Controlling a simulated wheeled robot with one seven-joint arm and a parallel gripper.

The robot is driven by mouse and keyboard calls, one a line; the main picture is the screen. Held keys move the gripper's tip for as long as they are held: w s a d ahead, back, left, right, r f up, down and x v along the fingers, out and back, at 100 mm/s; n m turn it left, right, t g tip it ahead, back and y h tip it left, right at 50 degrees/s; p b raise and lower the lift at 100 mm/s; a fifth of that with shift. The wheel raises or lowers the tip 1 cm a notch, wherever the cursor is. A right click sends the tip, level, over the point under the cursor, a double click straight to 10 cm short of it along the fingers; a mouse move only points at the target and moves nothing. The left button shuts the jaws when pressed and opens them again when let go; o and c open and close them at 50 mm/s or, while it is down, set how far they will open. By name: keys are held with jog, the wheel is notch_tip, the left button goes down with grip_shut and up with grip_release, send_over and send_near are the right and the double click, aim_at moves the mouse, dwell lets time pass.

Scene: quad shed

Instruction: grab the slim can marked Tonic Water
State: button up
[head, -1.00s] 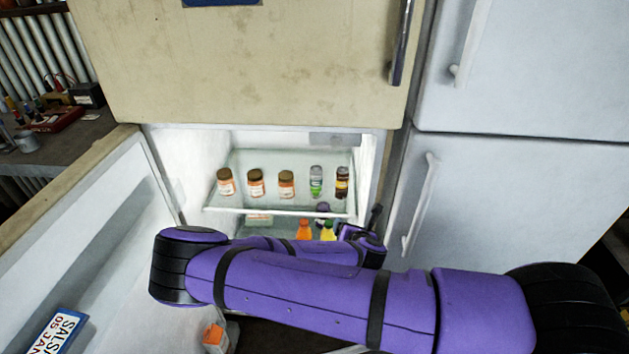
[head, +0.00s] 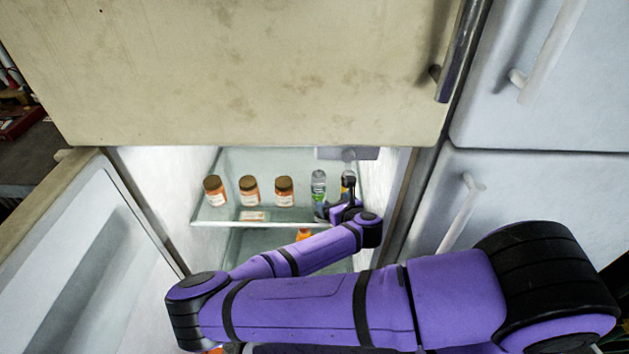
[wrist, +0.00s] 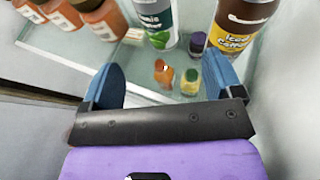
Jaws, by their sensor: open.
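The slim can marked Tonic Water (head: 318,185) stands upright on the upper glass shelf of the open fridge, grey above and green below. In the wrist view the can (wrist: 159,24) shows cut off at the top, its label partly readable. My gripper (head: 346,201) is at the front right of this shelf, partly hiding the brown can beside the Tonic Water. In the wrist view my gripper (wrist: 164,78) is open, with two blue fingers apart and nothing held between them. The Tonic Water can is beyond the fingertips, not touching them.
A brown and yellow Iced Coffee can (wrist: 238,24) stands right of the Tonic Water. Several orange jars with brown lids (head: 249,190) stand to the left. Small bottles (wrist: 164,73) show on a lower level. The fridge wall is close on the right; the open door (head: 100,240) is left.

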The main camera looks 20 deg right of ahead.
aim_at(322, 191)
jog(key=x, duration=1.1)
jog(key=shift+w+r, duration=0.25)
jog(key=shift+r, duration=0.05)
jog(key=shift+c, duration=0.5)
jog(key=c, duration=1.1)
